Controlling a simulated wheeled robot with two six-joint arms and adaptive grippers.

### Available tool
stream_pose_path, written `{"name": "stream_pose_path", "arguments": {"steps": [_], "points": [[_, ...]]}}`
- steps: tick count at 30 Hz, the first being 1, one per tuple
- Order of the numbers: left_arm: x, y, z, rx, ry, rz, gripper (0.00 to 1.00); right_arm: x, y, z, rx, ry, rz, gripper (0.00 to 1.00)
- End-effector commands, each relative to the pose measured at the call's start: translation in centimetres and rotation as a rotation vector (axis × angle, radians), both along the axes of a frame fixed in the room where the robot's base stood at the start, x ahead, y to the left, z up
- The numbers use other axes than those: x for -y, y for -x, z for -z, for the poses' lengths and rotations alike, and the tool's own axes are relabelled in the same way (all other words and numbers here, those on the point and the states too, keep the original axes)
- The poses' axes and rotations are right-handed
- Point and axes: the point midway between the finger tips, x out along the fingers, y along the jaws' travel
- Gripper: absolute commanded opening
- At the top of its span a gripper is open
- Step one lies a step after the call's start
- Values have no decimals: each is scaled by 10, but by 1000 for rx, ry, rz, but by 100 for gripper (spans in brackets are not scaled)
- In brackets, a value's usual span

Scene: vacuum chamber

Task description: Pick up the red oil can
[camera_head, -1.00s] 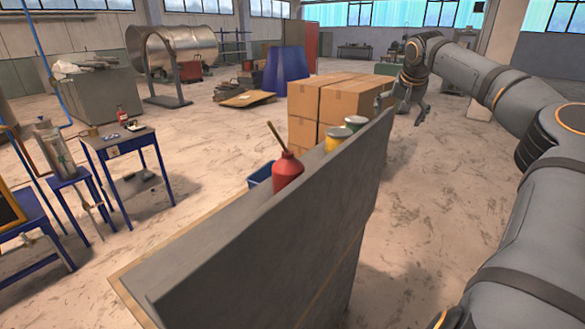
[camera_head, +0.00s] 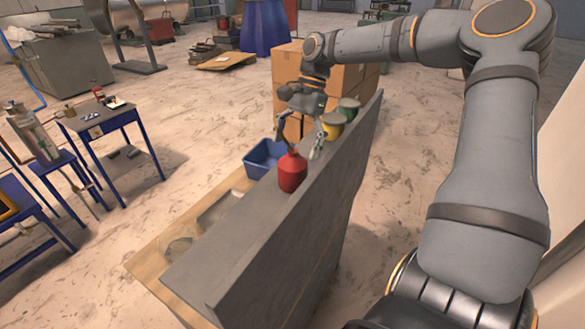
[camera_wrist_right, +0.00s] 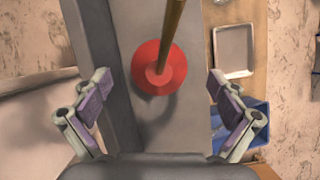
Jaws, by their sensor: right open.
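The red oil can (camera_head: 292,171) stands upright on a grey shelf ledge beside a tall grey panel, its spout leaning up and left. My right gripper (camera_head: 300,140) is just above and behind the can in the head view. In the right wrist view the can (camera_wrist_right: 158,68) lies ahead between the two spread fingers, with its brown spout (camera_wrist_right: 172,35) pointing toward the camera. My right gripper (camera_wrist_right: 158,95) is open, and neither finger touches the can there. My left gripper is not in view.
The grey panel (camera_head: 320,215) rises along the can's right side. A blue bin (camera_head: 262,158) sits left of the can. A yellow can (camera_head: 333,124) and a green-topped can (camera_head: 350,104) stand farther back. Cardboard boxes (camera_head: 290,70) are behind. A grey tray (camera_wrist_right: 234,48) lies right of the can.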

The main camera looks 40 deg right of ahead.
Motion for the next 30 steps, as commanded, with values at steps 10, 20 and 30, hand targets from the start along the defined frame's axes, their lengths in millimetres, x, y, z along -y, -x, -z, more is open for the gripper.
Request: {"name": "stream_pose_path", "arguments": {"steps": [10, 20, 30], "points": [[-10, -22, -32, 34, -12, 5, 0, -16, 4, 23, -3, -4, -2, 97], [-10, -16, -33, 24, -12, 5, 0, -23, 3, 50, 4, 1, -1, 97], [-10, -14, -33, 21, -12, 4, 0, -23, 3, 49, 4, 1, -1, 59]]}}
